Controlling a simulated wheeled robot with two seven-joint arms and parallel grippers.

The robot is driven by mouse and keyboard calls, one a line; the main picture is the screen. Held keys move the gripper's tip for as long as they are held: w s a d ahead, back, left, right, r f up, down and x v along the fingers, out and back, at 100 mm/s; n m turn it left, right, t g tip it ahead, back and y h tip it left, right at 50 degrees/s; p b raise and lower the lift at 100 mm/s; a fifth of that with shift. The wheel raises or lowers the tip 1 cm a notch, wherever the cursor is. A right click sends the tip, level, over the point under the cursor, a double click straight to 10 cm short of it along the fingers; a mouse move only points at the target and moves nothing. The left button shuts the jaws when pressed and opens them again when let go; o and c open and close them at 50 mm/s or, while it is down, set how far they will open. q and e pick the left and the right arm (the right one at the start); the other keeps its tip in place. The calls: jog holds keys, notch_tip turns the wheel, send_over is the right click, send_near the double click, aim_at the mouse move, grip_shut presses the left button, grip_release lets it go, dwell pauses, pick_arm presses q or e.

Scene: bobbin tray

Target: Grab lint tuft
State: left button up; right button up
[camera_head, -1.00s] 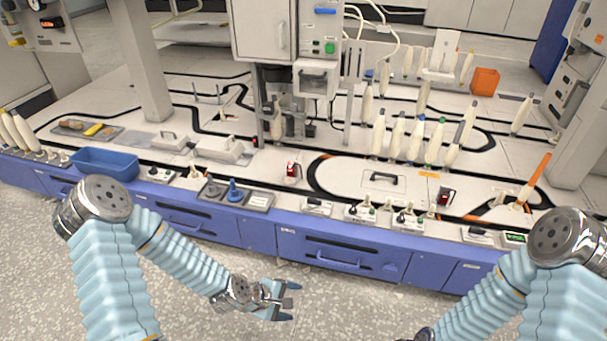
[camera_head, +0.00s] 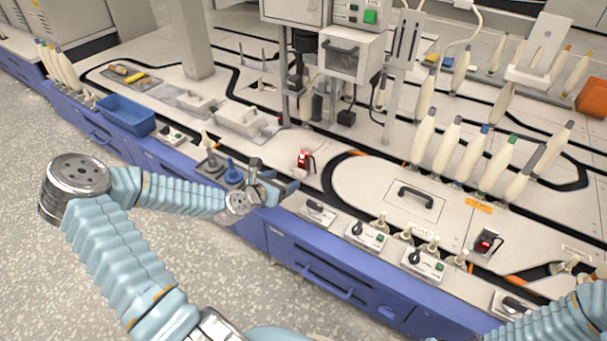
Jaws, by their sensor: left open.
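I cannot make out a lint tuft in this view. My left gripper (camera_head: 277,182) is open, above the front edge of the white worktop (camera_head: 345,200), just right of a dark tray holding a blue spindle-like part (camera_head: 232,171). Its jaws show nothing between them. Part of the tray is hidden behind my left gripper and wrist. My right arm shows only at the lower right corner, and its gripper is out of view.
A red switch (camera_head: 305,160) stands just beyond my left gripper. Several cream bobbins (camera_head: 468,152) stand upright at the right. A blue bin (camera_head: 126,115) and a tray with a yellow item (camera_head: 134,77) are at the left. Control boxes (camera_head: 365,234) line the front edge.

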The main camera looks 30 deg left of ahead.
aim_at(297, 173)
pick_arm(q)
jog(key=x, duration=0.4)
jog(key=shift+f+b, duration=0.1)
jog(key=shift+b, duration=0.2)
jog(key=b+x, duration=0.1)
jog(key=x, duration=0.3)
jog(key=shift+w+a+f, duration=0.1)
jog(key=shift+f, duration=0.2)
jog(key=shift+w+f, duration=0.15)
jog(key=shift+w, duration=0.3)
jog(key=c, duration=1.2)
